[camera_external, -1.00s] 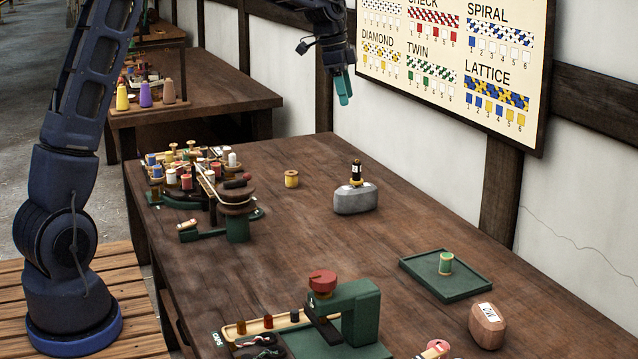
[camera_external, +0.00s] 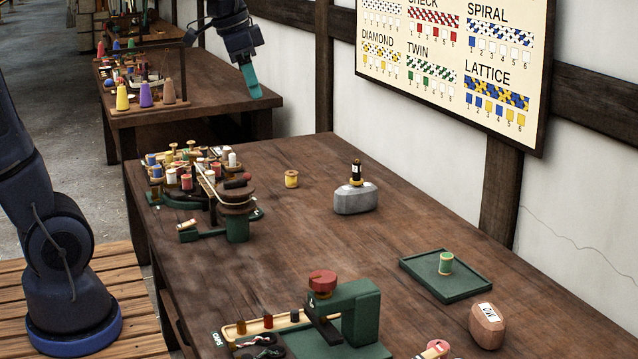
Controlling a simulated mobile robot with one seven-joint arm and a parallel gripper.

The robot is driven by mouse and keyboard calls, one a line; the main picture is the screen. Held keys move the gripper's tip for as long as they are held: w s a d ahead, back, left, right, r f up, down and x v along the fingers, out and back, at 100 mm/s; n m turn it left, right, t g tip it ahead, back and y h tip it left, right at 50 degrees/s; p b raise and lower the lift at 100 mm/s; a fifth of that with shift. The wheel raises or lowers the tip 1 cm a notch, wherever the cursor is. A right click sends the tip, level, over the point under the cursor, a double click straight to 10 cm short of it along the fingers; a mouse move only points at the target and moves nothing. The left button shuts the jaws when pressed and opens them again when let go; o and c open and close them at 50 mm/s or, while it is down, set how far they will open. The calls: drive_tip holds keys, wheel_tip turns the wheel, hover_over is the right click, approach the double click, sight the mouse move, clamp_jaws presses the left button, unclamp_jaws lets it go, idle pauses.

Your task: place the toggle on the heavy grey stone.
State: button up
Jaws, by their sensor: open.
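The heavy grey stone (camera_external: 350,200) is a rounded block on the long wooden table, towards the wall. A small dark upright piece with a pale yellowish band (camera_external: 356,172) stands on top of the stone; it looks like the toggle, though it is too small to be sure. My gripper (camera_external: 250,81) has teal fingers pointing down. It is open and empty, high up and well to the left of the stone, touching nothing.
A yellow spool (camera_external: 291,179) stands left of the stone. A braiding stand with several bobbins (camera_external: 236,205) is at the left. A green tray (camera_external: 470,283) with a green spool, a brown labelled block (camera_external: 487,326) and a green press (camera_external: 358,310) are nearer. The table's middle is clear.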

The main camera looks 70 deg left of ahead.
drive_tip(key=s+d+f+n, duration=0.1)
drive_tip(key=s+d+f, duration=0.1)
drive_tip(key=s, duration=0.6)
drive_tip(key=s+d+f+n+t, duration=0.1)
drive_tip(key=s+d+f, duration=0.1)
drive_tip(key=s, duration=0.7)
drive_tip(key=shift+f+n, duration=0.3)
drive_tip(key=shift+f, duration=0.55)
